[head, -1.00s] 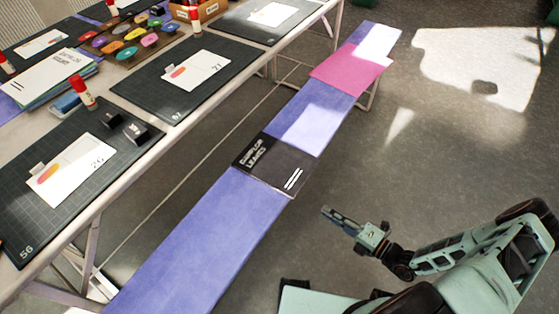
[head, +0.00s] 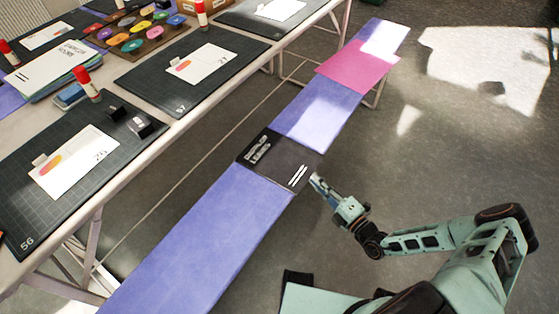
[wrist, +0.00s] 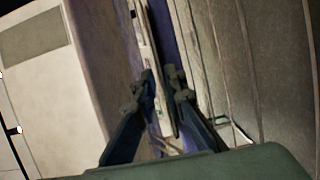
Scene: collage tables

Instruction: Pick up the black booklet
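The black booklet (head: 282,163) lies flat across the long purple-topped bench (head: 195,235) in the head view, with white lettering and two white stripes. Its right end reaches the bench's right edge. My gripper (head: 316,180) is right beside that end. In the wrist view my gripper (wrist: 160,76) has its two fingers apart, one on each side of a thin strip that looks like the booklet's edge (wrist: 158,72) seen nearly edge-on. A gap seems to remain beside the strip; I cannot tell whether either finger touches it.
A pink sheet (head: 357,68) lies farther along the bench. The floor (head: 430,150) right of the bench is open.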

